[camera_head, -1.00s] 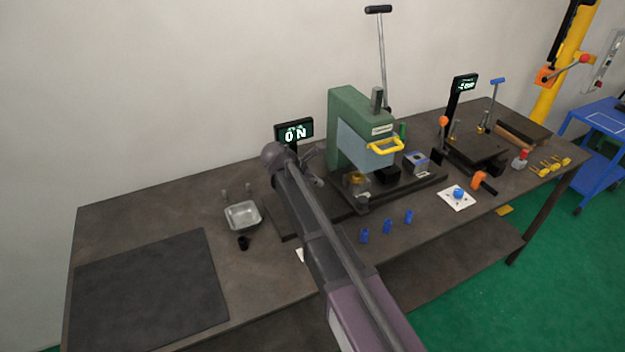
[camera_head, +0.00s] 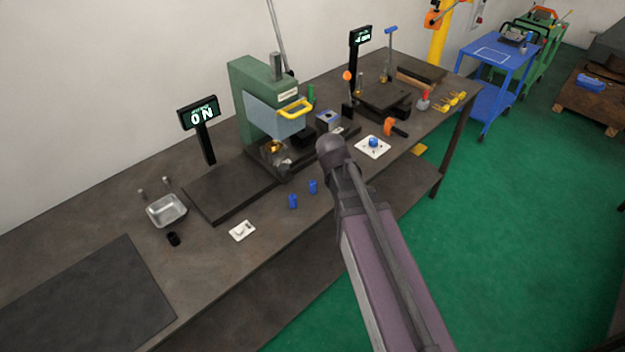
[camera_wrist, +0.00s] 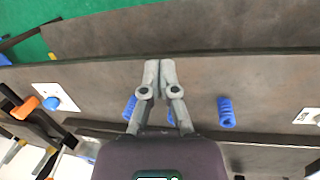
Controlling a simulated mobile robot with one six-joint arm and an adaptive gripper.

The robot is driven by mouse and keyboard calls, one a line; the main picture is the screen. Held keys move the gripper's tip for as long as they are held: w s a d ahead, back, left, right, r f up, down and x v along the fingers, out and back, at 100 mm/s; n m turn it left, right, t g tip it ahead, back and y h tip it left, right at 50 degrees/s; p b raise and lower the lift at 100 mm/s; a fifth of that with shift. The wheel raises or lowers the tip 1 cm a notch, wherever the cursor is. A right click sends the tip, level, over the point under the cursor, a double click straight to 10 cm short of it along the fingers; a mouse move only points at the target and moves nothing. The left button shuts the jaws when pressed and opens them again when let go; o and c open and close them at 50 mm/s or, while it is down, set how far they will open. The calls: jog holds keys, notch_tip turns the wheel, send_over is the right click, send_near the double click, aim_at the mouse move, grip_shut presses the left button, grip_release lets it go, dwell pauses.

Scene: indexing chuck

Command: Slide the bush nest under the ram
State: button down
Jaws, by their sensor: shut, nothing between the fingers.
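The green press (camera_head: 250,95) stands at the back of the bench, with a yellow handle (camera_head: 294,108) on its front and a dark base below. A grey-blue block with a dark top opening (camera_head: 327,121) sits on the base's right side; it looks like the bush nest, but I cannot be sure. A gold-coloured part (camera_head: 275,147) is at the base's left. My gripper (camera_wrist: 160,68) is shut and empty above the bench's front strip in the wrist view. In the head view its fingers are hidden behind my arm.
A white card with a blue knob (camera_head: 373,147) and an orange-handled tool (camera_head: 395,127) lie to the right. A metal tray (camera_head: 166,211) is at left.

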jog(key=s+d+m+y, duration=0.2)
jog(key=s+d+m, duration=0.4)
jog(key=s+m, duration=0.1)
jog(key=shift+s+d+f, duration=0.15)
jog(key=shift+d+f, duration=0.05)
jog(key=shift+d, duration=0.1)
jog(key=c, duration=1.4)
grip_release()
jog(key=c, duration=0.7)
grip_release()
jog(key=shift+o, duration=0.5)
